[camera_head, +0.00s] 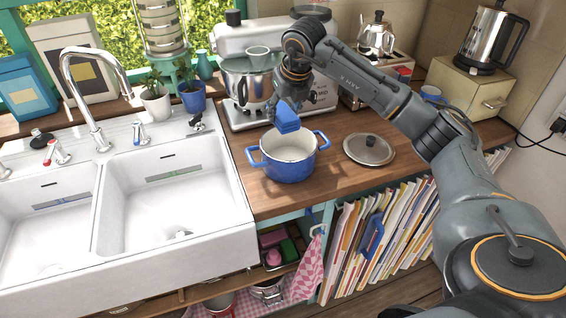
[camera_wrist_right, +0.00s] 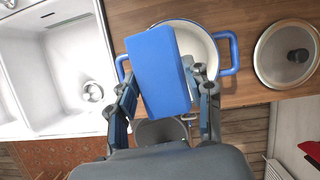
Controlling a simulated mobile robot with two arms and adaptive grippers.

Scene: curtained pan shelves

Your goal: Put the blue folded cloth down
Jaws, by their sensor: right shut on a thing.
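The blue folded cloth (camera_head: 287,119) is a small, thick block. My right gripper (camera_head: 290,97) is shut on it and holds it above the open blue pot (camera_head: 291,173), near the pot's back rim. In the right wrist view the cloth (camera_wrist_right: 158,70) sits between the two fingers of the gripper (camera_wrist_right: 166,92) and covers part of the pot's white inside. The pot handle (camera_wrist_right: 228,53) shows at its right. The part of the pot that I see inside is white and looks empty. My left gripper is not in view.
A pot lid (camera_head: 369,150) lies right of the pot on the wooden counter (camera_head: 330,185). A white double sink (camera_head: 165,180) is on the left. A stand mixer (camera_head: 250,90) stands behind the pot. Upright papers and books (camera_head: 375,235) fill the shelf below.

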